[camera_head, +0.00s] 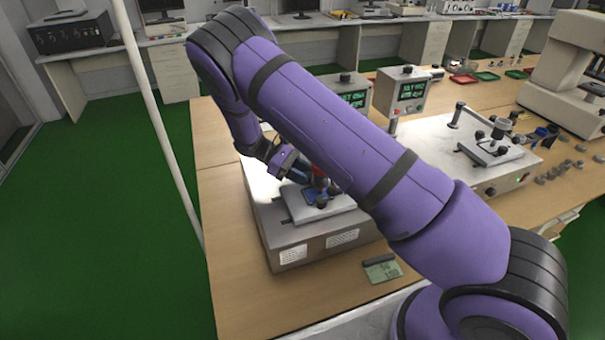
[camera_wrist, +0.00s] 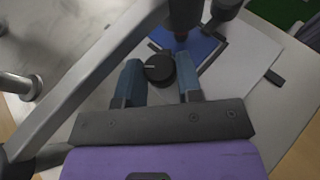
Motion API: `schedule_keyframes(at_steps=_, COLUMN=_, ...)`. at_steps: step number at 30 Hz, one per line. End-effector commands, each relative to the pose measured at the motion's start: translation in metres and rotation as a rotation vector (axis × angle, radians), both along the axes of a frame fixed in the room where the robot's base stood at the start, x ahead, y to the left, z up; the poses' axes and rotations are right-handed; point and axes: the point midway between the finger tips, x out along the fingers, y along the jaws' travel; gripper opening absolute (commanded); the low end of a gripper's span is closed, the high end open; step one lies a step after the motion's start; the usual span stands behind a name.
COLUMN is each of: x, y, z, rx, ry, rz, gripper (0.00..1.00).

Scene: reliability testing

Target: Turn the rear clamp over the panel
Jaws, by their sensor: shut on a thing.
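The blue panel (camera_head: 318,196) lies on the light plate of the test fixture (camera_head: 305,240), partly covered by clamp parts. In the wrist view, the panel (camera_wrist: 200,45) shows beyond my fingers. My gripper (camera_wrist: 158,62) has its two blue fingers on either side of a round black clamp knob (camera_wrist: 160,71) with a pale line on top, and is shut on it. The knob stands at the panel's edge; I take it as the rear clamp. In the head view, my gripper (camera_head: 304,172) is over the fixture, its fingertips partly hidden. A second black knob (camera_head: 322,202) stands nearer the front.
A grey metal arm (camera_wrist: 90,80) of the fixture crosses the wrist view beside my left finger. A dark and red post (camera_wrist: 184,18) rises close beyond the fingers. A second fixture (camera_head: 490,150) stands to the right.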

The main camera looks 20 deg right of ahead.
Motion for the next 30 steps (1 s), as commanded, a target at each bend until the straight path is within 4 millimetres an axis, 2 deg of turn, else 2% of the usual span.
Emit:
schedule_keyframes(at_steps=9, x=0.001, y=0.0, z=0.0, rx=0.0, ry=-0.003, rz=0.0, gripper=0.1)
schedule_keyframes(at_steps=10, x=0.001, y=0.0, z=0.0, rx=0.0, ry=-0.003, rz=0.0, gripper=0.36)
schedule_keyframes(at_steps=11, x=0.001, y=0.0, z=0.0, rx=0.0, ry=-0.003, rz=0.0, gripper=0.42)
schedule_keyframes(at_steps=12, x=0.001, y=0.0, z=0.0, rx=0.001, ry=-0.002, rz=0.001, gripper=0.44)
schedule_keyframes(at_steps=23, x=0.005, y=0.004, z=0.002, rx=0.001, ry=-0.002, rz=0.001, gripper=0.44)
schedule_keyframes(at_steps=30, x=0.029, y=0.031, z=0.017, rx=0.002, ry=-0.004, rz=0.001, gripper=0.44)
